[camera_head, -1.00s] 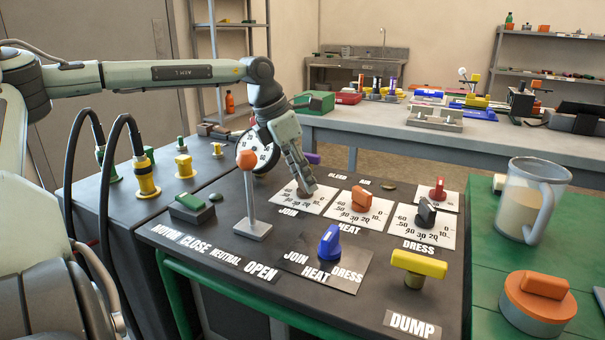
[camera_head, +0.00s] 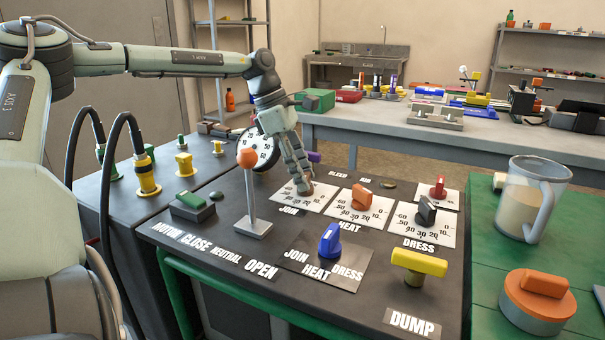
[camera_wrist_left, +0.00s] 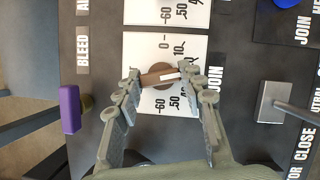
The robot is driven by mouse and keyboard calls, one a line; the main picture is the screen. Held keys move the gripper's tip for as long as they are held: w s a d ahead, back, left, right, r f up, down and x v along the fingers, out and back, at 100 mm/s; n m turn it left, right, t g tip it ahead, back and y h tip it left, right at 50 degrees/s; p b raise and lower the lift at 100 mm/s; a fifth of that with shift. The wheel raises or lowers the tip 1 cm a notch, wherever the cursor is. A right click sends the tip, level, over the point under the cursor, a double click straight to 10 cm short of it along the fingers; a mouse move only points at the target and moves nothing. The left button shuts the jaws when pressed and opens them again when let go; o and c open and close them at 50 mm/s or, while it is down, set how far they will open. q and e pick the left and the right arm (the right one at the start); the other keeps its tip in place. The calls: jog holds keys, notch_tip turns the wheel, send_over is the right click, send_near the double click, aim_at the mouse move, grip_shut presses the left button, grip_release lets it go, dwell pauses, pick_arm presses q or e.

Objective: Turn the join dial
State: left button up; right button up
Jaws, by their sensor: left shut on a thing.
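The join dial is a brown knob with a white pointer mark on a white scale plate (camera_head: 289,205). In the left wrist view the brown join dial (camera_wrist_left: 158,78) lies between the fingertips of my left gripper, which is shut on it. The join scale plate (camera_wrist_left: 163,46) also shows there, with the JOIN label beside it. In the head view my left gripper (camera_head: 303,188) points down onto the dial and largely hides it. My right gripper is not in view.
An orange-topped lever (camera_head: 249,190) stands just left of the join dial. The orange heat dial (camera_head: 361,197), black dress dial (camera_head: 427,211) and blue selector (camera_head: 329,241) are close by. A purple knob (camera_wrist_left: 70,109) is near the left fingers.

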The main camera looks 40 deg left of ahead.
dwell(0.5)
pick_arm(q)
jog(key=o, duration=1.2)
jog(key=shift+c, duration=0.2)
jog(key=shift+r, duration=0.15)
jog(key=v, duration=1.1)
jog(key=shift+a+r, duration=0.25)
jog(key=shift+r, duration=0.1)
